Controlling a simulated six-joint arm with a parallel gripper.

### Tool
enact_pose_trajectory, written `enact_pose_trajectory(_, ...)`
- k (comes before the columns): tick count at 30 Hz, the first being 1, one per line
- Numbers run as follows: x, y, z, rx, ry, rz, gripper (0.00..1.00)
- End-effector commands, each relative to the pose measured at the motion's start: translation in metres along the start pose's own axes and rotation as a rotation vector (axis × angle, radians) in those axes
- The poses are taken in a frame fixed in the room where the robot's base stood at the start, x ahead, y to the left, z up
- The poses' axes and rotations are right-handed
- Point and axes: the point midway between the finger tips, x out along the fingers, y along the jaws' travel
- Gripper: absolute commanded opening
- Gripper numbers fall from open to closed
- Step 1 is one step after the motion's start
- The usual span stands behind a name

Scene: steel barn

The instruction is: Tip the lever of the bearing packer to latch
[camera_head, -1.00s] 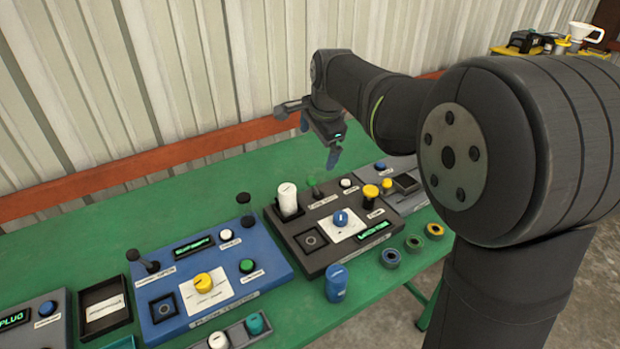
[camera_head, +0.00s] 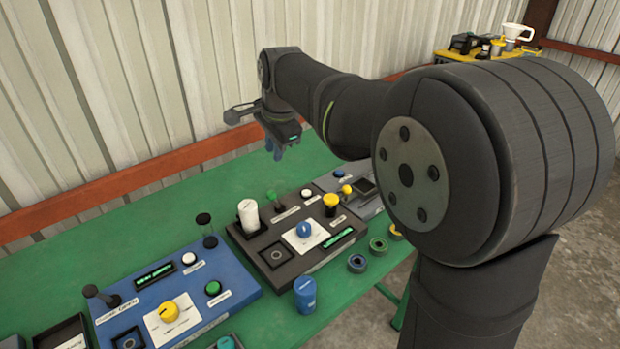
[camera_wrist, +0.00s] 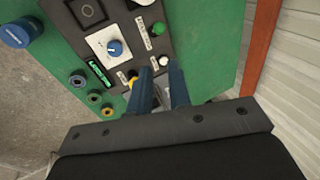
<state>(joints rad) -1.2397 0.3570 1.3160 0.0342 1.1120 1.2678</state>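Several control panels stand in a row on the green bench; their labels are too small to tell which is the bearing packer. The dark panel (camera_head: 325,258) has a green-tipped lever (camera_head: 273,195), a white cylinder and a blue knob. The blue panel (camera_head: 215,290) has a black-knobbed lever (camera_head: 91,291) at its left and another black-tipped stick (camera_head: 204,219) at its far corner. My gripper (camera_head: 279,150) hangs above and behind the dark panel, clear of the levers. In the wrist view its two blue fingers (camera_wrist: 161,70) are apart, with nothing held between them.
A grey panel (camera_head: 325,182) stands beyond the dark one. A blue cylinder (camera_head: 305,294) and several rings (camera_head: 357,263) stand along the bench's front. The corrugated wall (camera_head: 120,90) and red rail (camera_head: 90,203) are behind. Bare green bench (camera_head: 150,212) lies behind the blue panel.

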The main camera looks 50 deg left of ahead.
Motion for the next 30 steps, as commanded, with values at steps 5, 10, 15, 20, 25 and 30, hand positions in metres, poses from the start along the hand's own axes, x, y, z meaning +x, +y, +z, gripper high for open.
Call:
enact_pose_trajectory(5,0.021,0.015,0.016,0.15,0.04,0.016,0.0)
enact_pose_trajectory(10,0.045,0.035,0.035,0.349,0.096,0.015,0.0)
enact_pose_trajectory(15,0.06,0.049,0.048,0.485,0.13,-0.001,0.0)
enact_pose_trajectory(20,0.067,0.054,0.051,0.534,0.141,-0.008,0.0)
enact_pose_trajectory(25,0.086,0.055,0.048,0.538,0.141,-0.006,0.0)
enact_pose_trajectory(30,0.121,0.056,0.044,0.537,0.142,-0.003,0.0)
